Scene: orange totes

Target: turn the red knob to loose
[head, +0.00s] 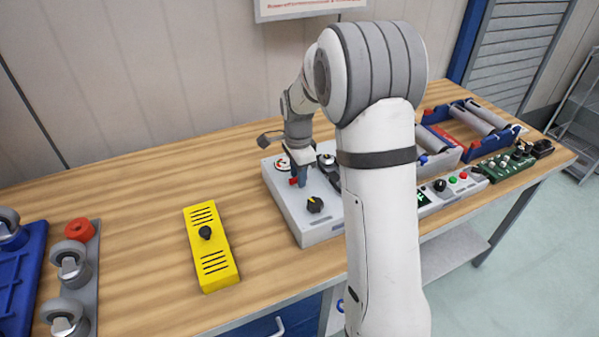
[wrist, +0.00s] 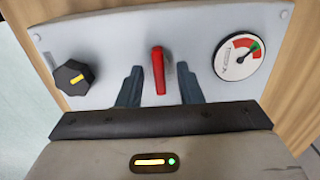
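The red knob (wrist: 158,70) is a narrow upright bar on the light grey panel (wrist: 110,40). In the wrist view it stands between the two dark blue fingers of my gripper (wrist: 159,84), with a visible gap on each side. The gripper is open. The bar points almost straight up and down in that view. In the head view only a bit of the red knob (head: 292,182) shows beside my gripper (head: 301,180), which hangs over the grey box (head: 283,213). I cannot read any loose or tight marking.
A black knob with a yellow mark (wrist: 73,77) and a round gauge (wrist: 240,56) flank the red knob. A yellow box with a black knob (head: 210,247) stands to the left on the wooden bench. More devices stand to the right. Bare bench lies between the boxes.

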